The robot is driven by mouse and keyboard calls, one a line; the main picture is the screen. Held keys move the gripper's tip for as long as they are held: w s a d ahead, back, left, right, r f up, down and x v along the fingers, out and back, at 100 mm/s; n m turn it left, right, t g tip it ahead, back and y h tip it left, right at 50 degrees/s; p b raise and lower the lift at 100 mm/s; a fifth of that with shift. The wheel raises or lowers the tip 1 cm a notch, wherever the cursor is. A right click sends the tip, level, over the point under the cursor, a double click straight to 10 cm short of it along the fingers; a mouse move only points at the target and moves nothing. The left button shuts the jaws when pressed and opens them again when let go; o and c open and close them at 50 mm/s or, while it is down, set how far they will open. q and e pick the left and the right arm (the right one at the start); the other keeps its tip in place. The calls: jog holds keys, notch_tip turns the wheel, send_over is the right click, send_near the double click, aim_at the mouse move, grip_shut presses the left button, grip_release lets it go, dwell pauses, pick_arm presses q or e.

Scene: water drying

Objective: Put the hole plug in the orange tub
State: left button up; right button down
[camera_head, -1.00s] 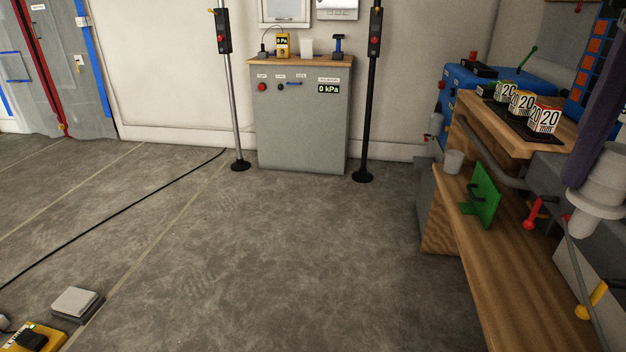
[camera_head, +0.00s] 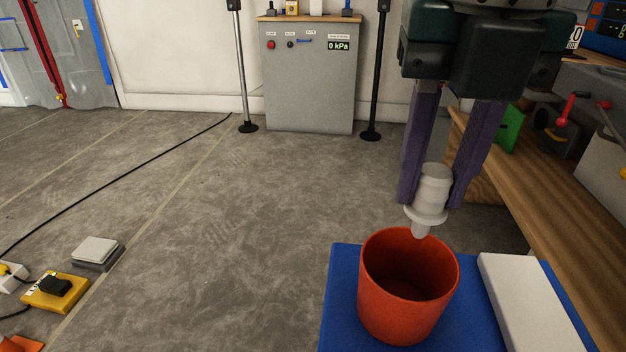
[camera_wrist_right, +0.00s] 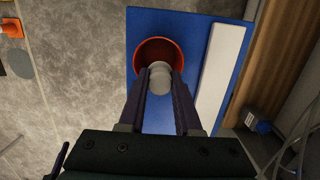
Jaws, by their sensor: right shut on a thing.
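The hole plug (camera_head: 432,188) is a pale grey stepped cylinder with a flange and a narrower tip pointing down. My right gripper (camera_head: 430,192) is shut on it, with one purple finger on each side. The orange tub (camera_head: 408,318) stands open on a blue surface at the lower right. The plug's tip shows at the tub's far rim in the head view, apparently above it. In the right wrist view the plug (camera_wrist_right: 160,78) overlaps the opening of the tub (camera_wrist_right: 146,45). The tub's visible inside looks empty. My left gripper is not in view.
The blue surface (camera_head: 341,282) also carries a flat white block (camera_head: 528,305) right of the tub. A wooden bench (camera_head: 535,205) runs along the right. A yellow box (camera_head: 55,292) and a grey pad (camera_head: 97,251) lie on the floor at left. The middle floor is clear.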

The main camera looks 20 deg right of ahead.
aim_at(426, 209)
notch_tip(426, 209, down, 6)
jog(key=shift+r+b, duration=0.2)
jog(key=shift+b, duration=0.65)
notch_tip(426, 209, down, 6)
jog(key=b, duration=0.3)
jog(key=shift+r, duration=0.15)
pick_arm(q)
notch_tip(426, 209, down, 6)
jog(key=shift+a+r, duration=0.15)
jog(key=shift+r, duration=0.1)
pick_arm(e)
jog(key=shift+r, duration=0.15)
jog(key=c, duration=0.9)
grip_release()
